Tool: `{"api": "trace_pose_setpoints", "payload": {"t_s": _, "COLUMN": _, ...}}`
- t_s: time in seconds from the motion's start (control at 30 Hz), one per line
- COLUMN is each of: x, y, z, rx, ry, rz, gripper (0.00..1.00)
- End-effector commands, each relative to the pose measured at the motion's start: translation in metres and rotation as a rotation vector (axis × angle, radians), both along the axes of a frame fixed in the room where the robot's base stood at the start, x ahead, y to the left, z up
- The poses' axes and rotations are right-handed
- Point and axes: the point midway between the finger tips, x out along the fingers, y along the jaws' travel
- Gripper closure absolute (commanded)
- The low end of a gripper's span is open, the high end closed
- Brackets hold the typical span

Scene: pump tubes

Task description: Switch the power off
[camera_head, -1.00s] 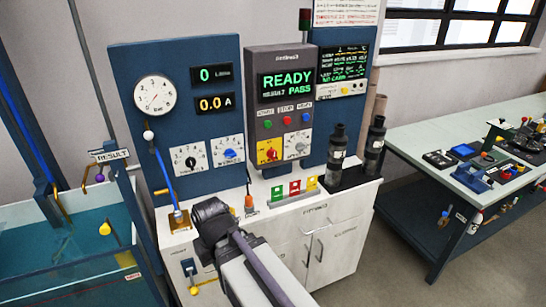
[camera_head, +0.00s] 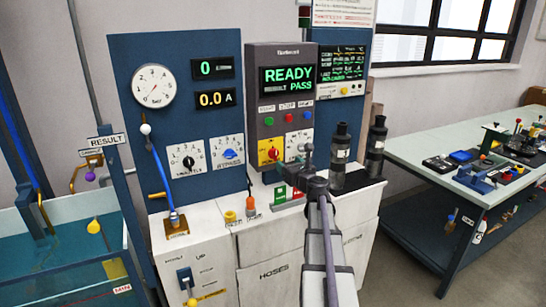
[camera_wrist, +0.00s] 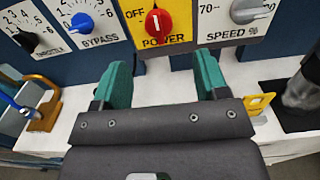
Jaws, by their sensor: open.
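The red POWER knob sits on a yellow plate low on the grey control box. It shows in the head view (camera_head: 270,154) and at the top middle of the wrist view (camera_wrist: 158,25). In the wrist view its light mark points roughly up. My gripper (camera_wrist: 163,75) is open, with its two green fingers apart and nothing between them. The knob appears above and between the fingers, apart from them. In the head view my gripper (camera_head: 307,165) is in front of the lower right of the control box and hides part of the counter.
The blue BYPASS knob (camera_wrist: 82,22) is left of the power plate and the grey SPEED knob (camera_wrist: 252,10) is right of it. A yellow tag (camera_wrist: 260,103) stands near the right finger. Dark cylinders (camera_head: 340,150) stand right of my gripper. The display reads READY, PASS.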

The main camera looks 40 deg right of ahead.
Motion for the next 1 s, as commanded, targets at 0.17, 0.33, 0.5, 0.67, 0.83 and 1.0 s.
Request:
{"api": "trace_pose_setpoints", "payload": {"t_s": 0.17, "x": 0.014, "y": -0.002, "z": 0.000, "rx": -0.004, "ry": 0.002, "rz": 0.004, "gripper": 0.33}}
{"api": "trace_pose_setpoints", "payload": {"t_s": 0.33, "x": 0.049, "y": -0.010, "z": 0.000, "rx": -0.006, "ry": 0.002, "rz": 0.006, "gripper": 0.33}}
{"api": "trace_pose_setpoints", "payload": {"t_s": 0.5, "x": 0.089, "y": -0.018, "z": 0.000, "rx": -0.007, "ry": 0.002, "rz": 0.006, "gripper": 0.33}}
{"api": "trace_pose_setpoints", "payload": {"t_s": 0.67, "x": 0.106, "y": -0.021, "z": 0.000, "rx": -0.007, "ry": 0.002, "rz": 0.005, "gripper": 0.33}}
{"api": "trace_pose_setpoints", "payload": {"t_s": 0.83, "x": 0.106, "y": -0.021, "z": 0.000, "rx": -0.007, "ry": 0.002, "rz": 0.004, "gripper": 0.33}}
{"api": "trace_pose_setpoints", "payload": {"t_s": 1.0, "x": 0.106, "y": -0.021, "z": 0.000, "rx": -0.007, "ry": 0.002, "rz": 0.005, "gripper": 0.44}}
